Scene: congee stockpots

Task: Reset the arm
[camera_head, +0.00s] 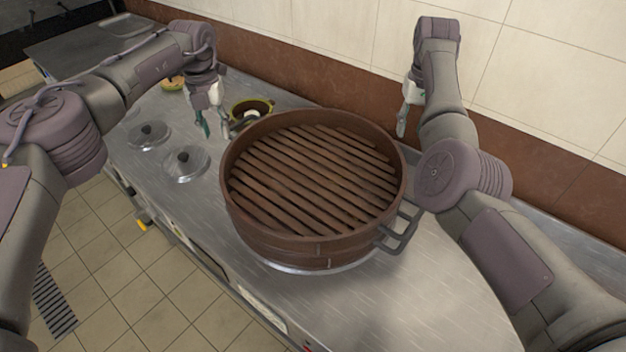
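My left gripper (215,129) hangs pointing down over the steel counter, left of the large brown steamer (310,185). Its two fingers are spread apart and nothing shows between them. My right gripper (402,126) hangs pointing down beyond the right rear rim of the steamer, near the wall. It is seen edge-on, so its opening cannot be judged. My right arm is bent upward along the right side, and my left arm reaches in from the left.
The round slatted steamer fills the middle of the steel counter (440,300); a grey handle (401,232) sticks out at its right. Two metal lids with dark knobs (186,163) (148,134) lie at the left. A small yellowish pot (251,106) stands behind my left gripper. A tiled wall closes the back.

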